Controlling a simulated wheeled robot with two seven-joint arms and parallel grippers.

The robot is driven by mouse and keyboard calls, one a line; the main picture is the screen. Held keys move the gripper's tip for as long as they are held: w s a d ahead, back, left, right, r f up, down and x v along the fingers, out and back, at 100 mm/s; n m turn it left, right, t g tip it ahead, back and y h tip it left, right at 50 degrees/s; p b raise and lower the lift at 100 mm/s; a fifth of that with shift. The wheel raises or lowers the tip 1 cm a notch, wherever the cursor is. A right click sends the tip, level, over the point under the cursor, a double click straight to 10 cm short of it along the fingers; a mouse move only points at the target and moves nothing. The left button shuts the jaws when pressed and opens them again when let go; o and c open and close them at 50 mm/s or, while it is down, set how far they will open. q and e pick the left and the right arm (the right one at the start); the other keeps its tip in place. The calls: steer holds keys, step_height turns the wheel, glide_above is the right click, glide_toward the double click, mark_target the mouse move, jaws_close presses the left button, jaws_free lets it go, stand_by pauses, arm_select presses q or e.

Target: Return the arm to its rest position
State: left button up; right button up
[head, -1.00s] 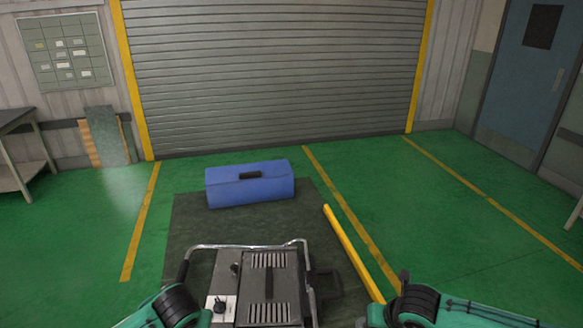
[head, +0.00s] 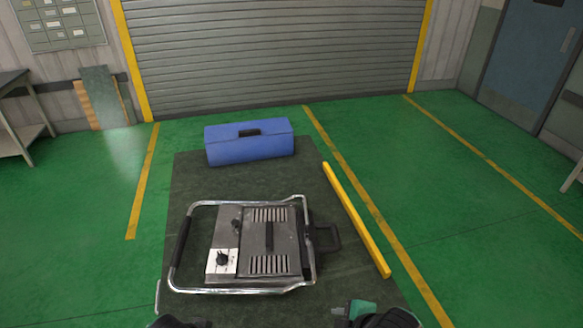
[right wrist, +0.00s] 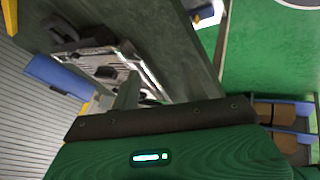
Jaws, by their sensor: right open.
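The heating element (head: 268,240) is a grey metal unit with vents, a dial and a chrome tube frame. It lies on the dark mat (head: 190,190) in the head view. In the right wrist view the metal unit (right wrist: 105,62) shows beyond my right gripper (right wrist: 160,118), apart from it. My right gripper is open, with nothing seen between its jaws; its fingertips are not clearly visible. In the head view only dark and green parts of my arms show at the bottom edge. My left gripper is out of view.
A blue toolbox (head: 248,146) stands on the mat's far part. A yellow bar (head: 356,220) lies at the mat's right edge. A bench (head: 20,120) stands at far left. Green floor (head: 450,190) is clear on the right. The roller shutter (head: 270,50) closes the back.

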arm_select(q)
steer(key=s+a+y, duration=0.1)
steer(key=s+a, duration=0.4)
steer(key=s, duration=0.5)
arm_select(e)
steer(key=s+d+f+m+g+h, duration=0.2)
steer(key=s+d+f+m+h, duration=0.15)
steer(key=s+d+m, duration=1.05)
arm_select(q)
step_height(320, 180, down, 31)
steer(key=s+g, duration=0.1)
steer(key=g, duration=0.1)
arm_select(e)
step_height(320, 180, down, 31)
steer(key=a+g, duration=0.1)
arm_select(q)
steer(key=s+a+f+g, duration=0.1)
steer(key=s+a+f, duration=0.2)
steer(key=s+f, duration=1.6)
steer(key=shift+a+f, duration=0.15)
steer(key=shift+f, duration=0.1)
arm_select(e)
steer(key=s+d+f+g, duration=0.1)
steer(key=s+d+f, duration=0.2)
steer(key=s+f, duration=1.5)
steer(key=shift+s+f+h, duration=0.2)
steer(key=shift+f+h, duration=0.25)
steer(key=shift+f, duration=0.2)
